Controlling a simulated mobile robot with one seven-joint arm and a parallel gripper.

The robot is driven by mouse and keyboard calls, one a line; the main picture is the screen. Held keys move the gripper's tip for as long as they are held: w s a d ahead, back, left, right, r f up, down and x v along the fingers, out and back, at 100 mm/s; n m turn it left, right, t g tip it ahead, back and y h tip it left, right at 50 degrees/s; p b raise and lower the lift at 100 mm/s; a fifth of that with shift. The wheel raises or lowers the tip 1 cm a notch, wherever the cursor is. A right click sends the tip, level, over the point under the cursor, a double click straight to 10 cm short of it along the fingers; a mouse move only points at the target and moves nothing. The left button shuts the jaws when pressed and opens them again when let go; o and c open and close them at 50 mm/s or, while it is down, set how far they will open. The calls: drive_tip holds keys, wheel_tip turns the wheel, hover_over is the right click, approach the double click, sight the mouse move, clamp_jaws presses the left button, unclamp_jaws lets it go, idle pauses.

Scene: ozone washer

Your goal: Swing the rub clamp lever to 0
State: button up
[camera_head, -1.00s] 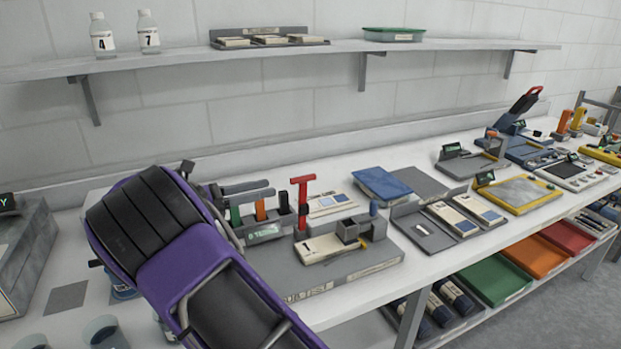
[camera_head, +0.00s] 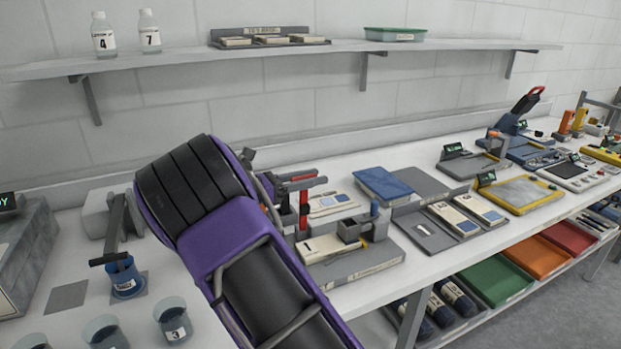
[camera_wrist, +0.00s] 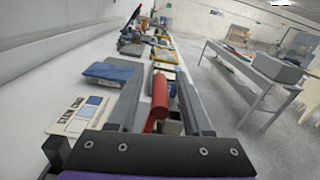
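The red lever (camera_head: 303,208) stands upright with a crossbar on top, on the grey test base (camera_head: 362,262) in the head view. In the wrist view the red lever (camera_wrist: 159,98) is between the two grey fingers of my gripper (camera_wrist: 158,76). The fingers are apart, with a gap showing on each side of the lever. In the head view my gripper (camera_head: 302,186) is at the lever's upper part, and my purple arm hides much of it. Whether a finger touches the lever, I cannot tell. No lever scale or 0 mark is readable.
A grey block (camera_head: 348,229) stands on the base right of the lever. A blue pad (camera_head: 382,183) and a two-card tray (camera_head: 424,235) lie further right. Beakers (camera_head: 173,320) and a blue cup (camera_head: 124,277) stand at left. A wall shelf (camera_head: 200,59) runs above.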

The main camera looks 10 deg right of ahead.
clamp_jaws()
idle(1.3)
